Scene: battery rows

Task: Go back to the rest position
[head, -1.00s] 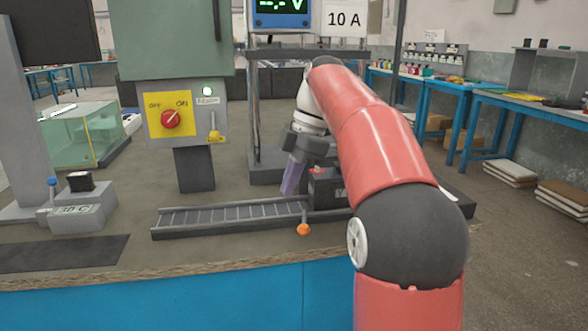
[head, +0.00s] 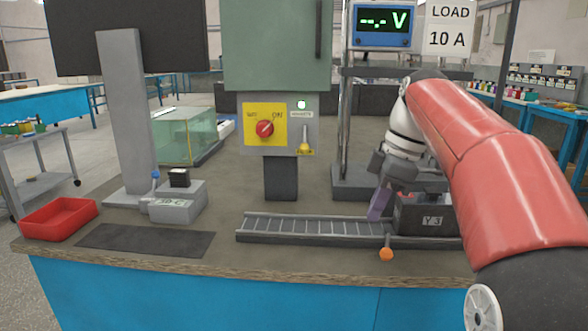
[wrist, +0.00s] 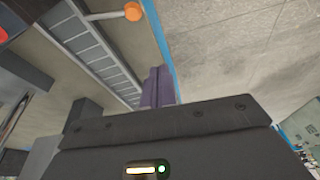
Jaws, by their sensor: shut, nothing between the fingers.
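My gripper (head: 379,205) is at the right of the bench in the head view, with its purple fingers pointing down just left of a dark battery block marked Y3 (head: 428,216). The fingers are together with nothing between them. The fingers also show in the wrist view (wrist: 157,88), near the edge of the rail. The battery block sits at the right part of the grey ladder-like rail (head: 300,227); the gripper and arm partly hide its top. My red arm reaches in from the right side of the picture.
An orange knob (head: 386,254) sticks out in front of the rail. A cabinet with a red rotary switch (head: 265,128) stands behind it. Left are a grey block (head: 178,203), a dark mat (head: 145,240) and a red tray (head: 58,219). A meter display (head: 385,21) is above.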

